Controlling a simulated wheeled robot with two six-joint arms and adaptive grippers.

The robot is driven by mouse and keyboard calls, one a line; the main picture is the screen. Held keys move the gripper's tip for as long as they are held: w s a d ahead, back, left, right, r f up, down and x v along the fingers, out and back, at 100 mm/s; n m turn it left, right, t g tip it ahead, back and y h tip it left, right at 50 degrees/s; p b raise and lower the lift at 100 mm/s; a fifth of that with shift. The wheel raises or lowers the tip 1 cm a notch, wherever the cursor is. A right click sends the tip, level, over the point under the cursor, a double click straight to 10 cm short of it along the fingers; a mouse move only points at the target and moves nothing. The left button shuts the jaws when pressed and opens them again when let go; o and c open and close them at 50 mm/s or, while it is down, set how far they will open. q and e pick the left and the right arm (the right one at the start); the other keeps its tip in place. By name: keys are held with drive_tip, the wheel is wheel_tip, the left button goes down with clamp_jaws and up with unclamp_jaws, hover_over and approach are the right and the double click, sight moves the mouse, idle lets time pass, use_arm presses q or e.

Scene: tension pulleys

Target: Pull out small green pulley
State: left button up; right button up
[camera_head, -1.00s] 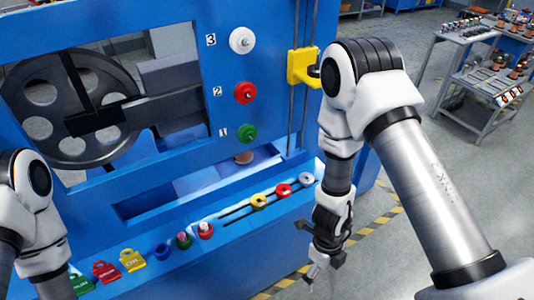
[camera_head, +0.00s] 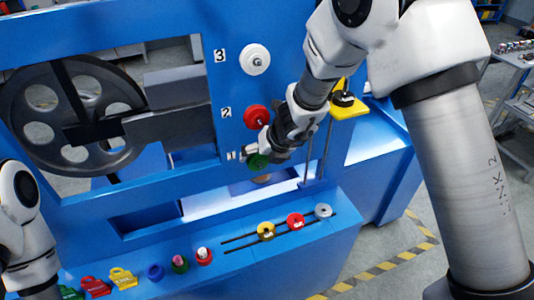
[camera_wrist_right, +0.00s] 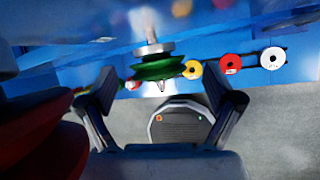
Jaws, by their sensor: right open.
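The green pulley (camera_head: 258,163) sits on its shaft beside label 1 on the blue panel, partly covered by my right gripper (camera_head: 253,154). In the right wrist view the green pulley (camera_wrist_right: 155,70) lies ahead, between the spread fingers of my right gripper (camera_wrist_right: 158,82). The fingers are open, one on each side of it; I cannot tell whether they touch it. My left arm shows at the left edge of the head view, but its gripper is out of the frame.
The red pulley (camera_head: 257,116) at label 2 is just above my right gripper, and the white pulley (camera_head: 255,60) is at label 3. A yellow block (camera_head: 348,106) stands right of the wrist. The ledge below holds several small coloured rings and padlock-shaped tags (camera_head: 123,277).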

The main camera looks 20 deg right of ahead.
drive_tip(key=shift+x, duration=0.8)
drive_tip(key=shift+w+f, duration=0.1)
drive_tip(key=shift+f, duration=0.05)
drive_tip(key=shift+a, duration=0.25)
drive_tip(key=shift+d, duration=0.1)
drive_tip(key=c, duration=1.3)
drive_tip(key=shift+s+b, duration=1.65)
drive_tip(key=shift+s, duration=0.2)
